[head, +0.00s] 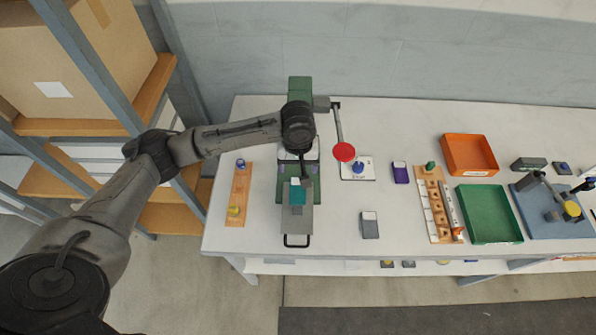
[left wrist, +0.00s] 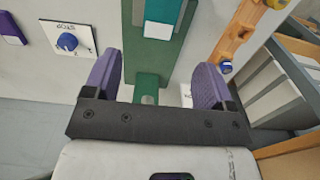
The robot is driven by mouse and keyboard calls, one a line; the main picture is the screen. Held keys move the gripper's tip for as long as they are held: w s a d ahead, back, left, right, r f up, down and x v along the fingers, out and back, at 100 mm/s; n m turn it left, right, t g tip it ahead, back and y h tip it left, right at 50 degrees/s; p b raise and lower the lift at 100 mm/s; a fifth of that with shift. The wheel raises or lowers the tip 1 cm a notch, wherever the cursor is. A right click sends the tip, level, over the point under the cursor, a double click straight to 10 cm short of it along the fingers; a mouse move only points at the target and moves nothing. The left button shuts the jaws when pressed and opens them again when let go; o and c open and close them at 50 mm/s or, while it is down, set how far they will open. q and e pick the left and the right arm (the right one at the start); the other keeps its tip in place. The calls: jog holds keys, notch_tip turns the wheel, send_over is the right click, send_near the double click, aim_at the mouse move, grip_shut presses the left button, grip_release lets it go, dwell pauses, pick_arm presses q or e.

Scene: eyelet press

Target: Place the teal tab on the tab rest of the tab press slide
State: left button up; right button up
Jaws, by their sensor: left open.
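The teal tab (head: 297,188) lies on the grey slide (head: 305,222) of the green press (head: 299,88), toward the table's front from my left gripper. In the left wrist view the teal tab (left wrist: 165,14) is at the top, with a pale part at its near end. My left gripper (head: 300,168) points down over the press. Its two purple fingers (left wrist: 155,65) are apart with nothing between them, and the tab is clear of them. My wrist hides part of the press. The tab rest is hard to make out under the tab. My right gripper is not in view.
A grey block (head: 369,225), orange tray (head: 469,138) and green tray (head: 489,238) are further right. Shelving stands at left.

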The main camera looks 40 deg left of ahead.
pick_arm(q)
jog(key=s+d+f+m+t+h, duration=0.25)
jog(key=s+d+f+m, duration=0.6)
jog(key=s+d, duration=0.45)
jog(key=s+a+f+m+y, duration=0.1)
jog(key=s+a, duration=0.1)
jog(key=s, duration=0.5)
jog(key=s+a+f+t+y, duration=0.1)
jog(key=s+a, duration=0.1)
jog(key=s, duration=0.5)
jog(key=shift+a+m, duration=0.25)
jog(key=shift+m, duration=0.1)
jog(key=shift+f, duration=0.1)
